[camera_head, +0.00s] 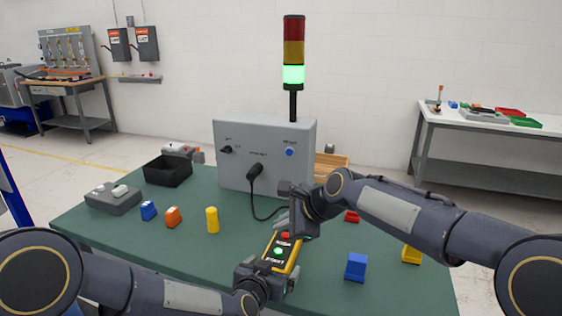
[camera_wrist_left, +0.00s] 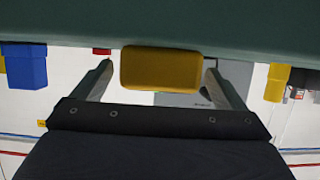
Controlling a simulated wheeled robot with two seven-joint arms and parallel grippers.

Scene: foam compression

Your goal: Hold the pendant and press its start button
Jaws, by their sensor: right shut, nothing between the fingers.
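The pendant (camera_head: 281,253) is a yellow and black box with a red button (camera_head: 285,235) at its far end and a green button (camera_head: 278,251) nearer its middle. Its yellow end (camera_wrist_left: 161,68) shows between the fingers in the left wrist view. My left gripper (camera_head: 269,278) is closed around the pendant's near part, with a finger on each side, and holds it tilted above the table. My right gripper (camera_head: 284,226) is shut and empty, just above the pendant's far end beside the red button. I cannot tell whether it touches the pendant.
A grey control box (camera_head: 262,155) with a cable plug stands behind; its signal tower (camera_head: 294,75) glows green.

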